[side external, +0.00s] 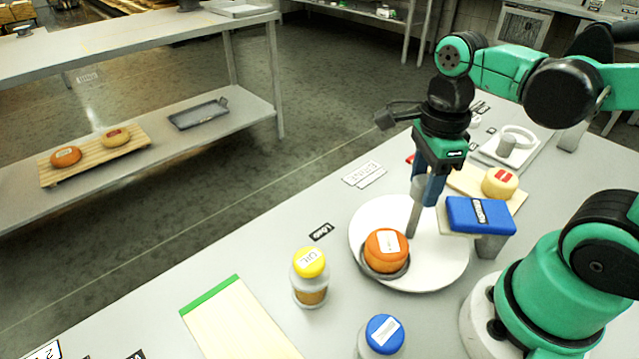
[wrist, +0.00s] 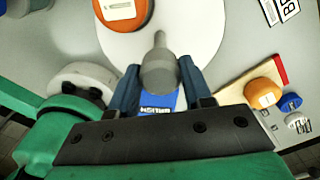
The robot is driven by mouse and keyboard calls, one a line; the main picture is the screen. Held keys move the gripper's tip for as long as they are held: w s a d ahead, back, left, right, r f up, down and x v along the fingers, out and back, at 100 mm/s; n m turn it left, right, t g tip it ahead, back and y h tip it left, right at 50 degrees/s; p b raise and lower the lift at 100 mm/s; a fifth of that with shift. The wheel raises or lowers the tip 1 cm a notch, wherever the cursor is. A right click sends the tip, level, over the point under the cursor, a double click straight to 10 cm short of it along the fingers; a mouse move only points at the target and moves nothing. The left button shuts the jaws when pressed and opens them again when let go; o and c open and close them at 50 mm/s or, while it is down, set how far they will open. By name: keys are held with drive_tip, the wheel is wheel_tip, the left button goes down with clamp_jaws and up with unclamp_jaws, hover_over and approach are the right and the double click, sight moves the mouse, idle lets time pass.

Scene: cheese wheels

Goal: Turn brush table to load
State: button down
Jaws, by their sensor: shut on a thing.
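The brush table is a white round turntable (side external: 440,268), also in the wrist view (wrist: 205,30). An orange cheese wheel (side external: 386,250) with a white label sits in a dark round holder near its left edge; part of it shows in the wrist view (wrist: 122,10). A grey upright peg (side external: 413,222) stands on the turntable, right of the cheese. My gripper (side external: 427,188) points down with its blue fingers shut on the peg, which shows between them in the wrist view (wrist: 158,68). A small "Load" label (side external: 321,232) lies on the table left of the turntable.
A blue brush block (side external: 481,213) on a grey post overhangs the turntable's right side. A yellow-capped bottle (side external: 310,278) and blue-capped bottle (side external: 381,338) stand in front. A board with a yellow cheese (side external: 500,182) lies behind the brush.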

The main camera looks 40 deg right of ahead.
drive_tip(key=shift+c, duration=1.8)
unclamp_jaws()
drive_tip(key=shift+r, duration=2.85)
drive_tip(key=shift+w+f+n, duration=0.15)
drive_tip(key=shift+w+n, duration=0.1)
drive_tip(key=shift+n, duration=0.25)
drive_tip(key=w+a+f+n+t, duration=0.1)
drive_tip(key=w+n+t, duration=0.2)
drive_tip(key=n, duration=0.9)
drive_tip(key=w+a+f+n+t, duration=0.1)
drive_tip(key=w+n+t, duration=0.2)
drive_tip(key=n, duration=0.9)
drive_tip(key=shift+f+t, duration=0.25)
drive_tip(key=shift+t, duration=0.35)
